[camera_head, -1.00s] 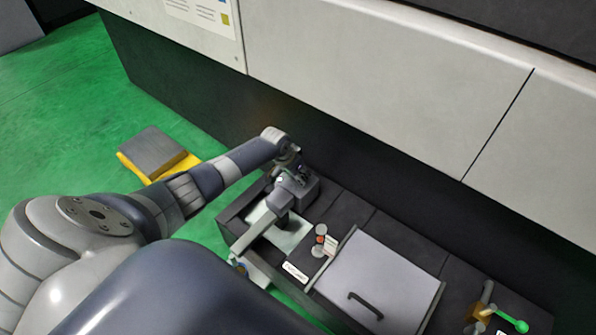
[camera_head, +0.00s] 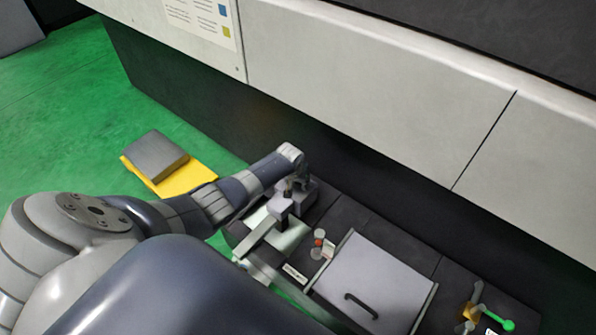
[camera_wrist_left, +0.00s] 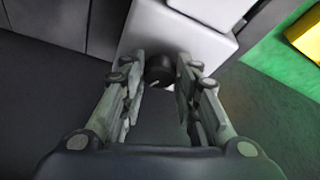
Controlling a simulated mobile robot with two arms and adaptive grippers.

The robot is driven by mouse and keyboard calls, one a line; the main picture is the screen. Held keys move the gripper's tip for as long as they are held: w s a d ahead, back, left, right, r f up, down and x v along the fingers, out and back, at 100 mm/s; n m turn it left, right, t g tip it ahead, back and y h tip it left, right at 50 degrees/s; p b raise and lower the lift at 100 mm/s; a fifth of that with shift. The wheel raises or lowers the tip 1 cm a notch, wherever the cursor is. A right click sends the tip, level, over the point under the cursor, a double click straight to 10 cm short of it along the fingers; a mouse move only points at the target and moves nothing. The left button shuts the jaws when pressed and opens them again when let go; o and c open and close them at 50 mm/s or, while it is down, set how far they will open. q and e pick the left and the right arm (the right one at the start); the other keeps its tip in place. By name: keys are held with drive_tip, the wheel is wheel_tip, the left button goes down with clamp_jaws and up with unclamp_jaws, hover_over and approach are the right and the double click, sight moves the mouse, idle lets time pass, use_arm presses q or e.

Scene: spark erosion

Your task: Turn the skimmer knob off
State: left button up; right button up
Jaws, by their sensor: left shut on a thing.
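The skimmer knob (camera_wrist_left: 160,70) is a round black knob with a pale pointer mark. In the left wrist view it sits between the two fingertips of my left gripper (camera_wrist_left: 159,74), which is shut on it. The knob is on a light grey housing (camera_wrist_left: 185,38). In the head view my left gripper (camera_head: 292,186) is at the grey skimmer unit (camera_head: 282,204), at the far left end of the dark tank top. The knob cannot be made out there. My right gripper is not in view.
A large grey machine wall (camera_head: 370,100) rises behind. A yellow platform (camera_head: 192,178) lies on the green floor at left.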

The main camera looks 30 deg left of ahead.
use_arm(q)
drive_tip(key=shift+d+n+y+p, duration=0.2)
drive_tip(key=shift+n+y+p, duration=0.2)
drive_tip(key=shift+n, duration=0.6)
drive_tip(key=shift+w+n+g, duration=0.1)
drive_tip(key=shift+n+g, duration=0.2)
drive_tip(key=shift+n, duration=0.3)
drive_tip(key=shift+n+y, duration=0.4)
drive_tip(key=shift+n, duration=0.2)
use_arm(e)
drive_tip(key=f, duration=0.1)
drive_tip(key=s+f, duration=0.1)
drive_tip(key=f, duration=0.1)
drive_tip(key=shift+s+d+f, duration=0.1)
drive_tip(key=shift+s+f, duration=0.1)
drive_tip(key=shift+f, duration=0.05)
use_arm(q)
drive_tip(key=o, duration=1.1)
drive_tip(key=shift+c, duration=0.2)
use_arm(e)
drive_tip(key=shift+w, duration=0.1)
use_arm(q)
drive_tip(key=shift+r, duration=0.1)
